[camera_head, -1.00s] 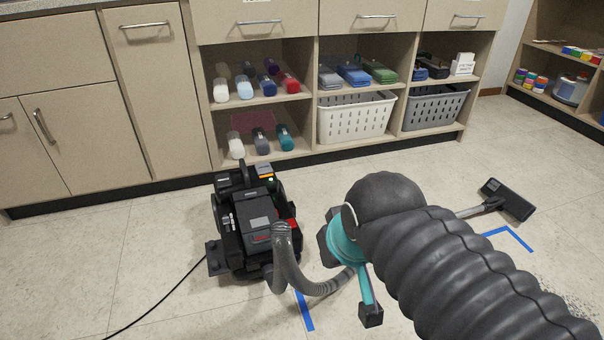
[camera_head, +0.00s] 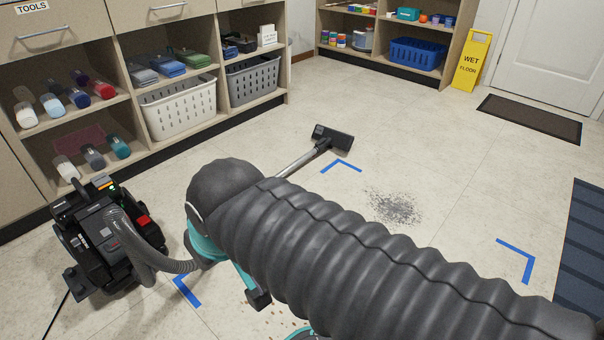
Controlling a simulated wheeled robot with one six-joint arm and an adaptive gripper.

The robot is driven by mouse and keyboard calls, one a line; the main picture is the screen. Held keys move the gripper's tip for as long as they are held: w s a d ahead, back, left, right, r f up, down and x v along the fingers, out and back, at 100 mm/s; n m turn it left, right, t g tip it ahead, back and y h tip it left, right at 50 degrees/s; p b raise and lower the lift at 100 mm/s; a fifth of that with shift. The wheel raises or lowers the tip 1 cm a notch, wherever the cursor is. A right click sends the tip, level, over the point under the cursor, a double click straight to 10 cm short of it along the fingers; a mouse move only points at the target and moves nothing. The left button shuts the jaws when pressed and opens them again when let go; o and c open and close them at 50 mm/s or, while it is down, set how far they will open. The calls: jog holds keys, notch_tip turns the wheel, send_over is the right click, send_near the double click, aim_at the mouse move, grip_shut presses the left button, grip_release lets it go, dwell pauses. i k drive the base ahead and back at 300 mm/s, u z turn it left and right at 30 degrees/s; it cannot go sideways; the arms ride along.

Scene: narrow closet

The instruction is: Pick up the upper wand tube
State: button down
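A silver wand tube (camera_head: 298,162) lies on the floor. It runs from behind my dark ribbed arm up to a black floor head (camera_head: 332,138). Its near part is hidden by my arm, so I cannot tell where upper and lower tubes join. A grey ribbed hose (camera_head: 150,258) leads from a black vacuum (camera_head: 103,238) to behind my wrist. My gripper (camera_head: 244,283) is teal with a dark fingertip, low over the floor, mostly covered by my arm. I cannot see its grip or whether it touches the tube.
Blue tape corners (camera_head: 187,291) mark the floor, with grey debris (camera_head: 394,207) between them. Shelves with a white basket (camera_head: 179,110) and grey basket (camera_head: 252,80) stand at upper left. A yellow wet-floor sign (camera_head: 473,60) stands by the door.

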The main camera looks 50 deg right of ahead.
aim_at(288, 169)
jog(key=z, duration=0.2)
jog(key=i, duration=0.4)
jog(key=z, duration=1.8)
jog(key=k, duration=1.3)
jog(key=u, duration=0.3)
jog(key=i, duration=1.2)
jog(key=z, duration=0.2)
